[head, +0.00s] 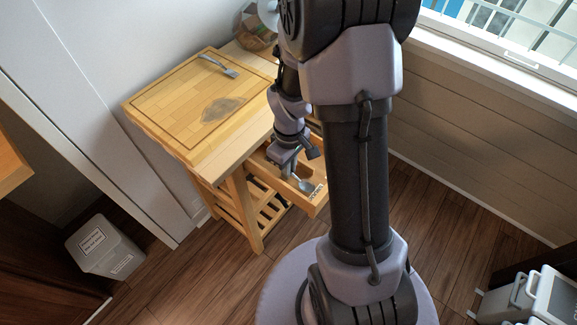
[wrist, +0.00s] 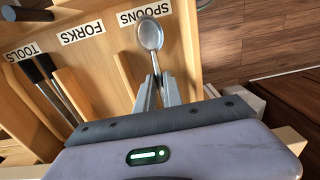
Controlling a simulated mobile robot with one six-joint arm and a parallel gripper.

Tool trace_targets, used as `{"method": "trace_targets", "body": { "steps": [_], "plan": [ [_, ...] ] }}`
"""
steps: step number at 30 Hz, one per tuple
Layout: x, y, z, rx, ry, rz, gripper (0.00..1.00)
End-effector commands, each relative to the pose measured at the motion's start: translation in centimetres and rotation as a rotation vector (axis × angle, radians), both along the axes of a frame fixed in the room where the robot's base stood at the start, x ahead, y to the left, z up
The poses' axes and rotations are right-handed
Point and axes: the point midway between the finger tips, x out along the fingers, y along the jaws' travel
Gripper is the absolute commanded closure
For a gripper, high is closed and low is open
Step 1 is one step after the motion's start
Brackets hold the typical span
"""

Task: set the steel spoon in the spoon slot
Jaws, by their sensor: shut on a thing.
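The steel spoon (wrist: 150,38) is held by its handle between the fingertips of my gripper (wrist: 157,90), its bowl pointing away from the gripper towards the SPOONS label (wrist: 144,13). In the head view the spoon (head: 303,186) shows at the open drawer (head: 317,197), just below my gripper (head: 287,169). The spoon slot (wrist: 187,52) is the compartment beside the SPOONS label, and the spoon lies over it in the wrist view. I cannot tell whether the spoon touches the slot floor. The handle's end is hidden by the gripper.
Wooden dividers (wrist: 122,72) separate the slots. The FORKS slot (wrist: 95,65) looks empty where visible; the TOOLS slot holds dark-handled tools (wrist: 42,72). A grey bin (head: 103,248) stands on the floor at left.

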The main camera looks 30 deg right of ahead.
Motion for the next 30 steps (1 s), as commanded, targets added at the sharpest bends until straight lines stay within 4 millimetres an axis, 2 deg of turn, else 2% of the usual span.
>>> {"method": "trace_targets", "body": {
  "steps": [22, 23, 26, 30],
  "plan": [
    [0.0, 0.0, -1.2, 0.000, 0.000, 0.000, 1.00],
    [0.0, 0.0, -1.1, 0.000, 0.000, 0.000, 0.85],
    [0.0, 0.0, -1.1, 0.000, 0.000, 0.000, 0.65],
    [0.0, 0.0, -1.1, 0.000, 0.000, 0.000, 0.63]
  ]
}}
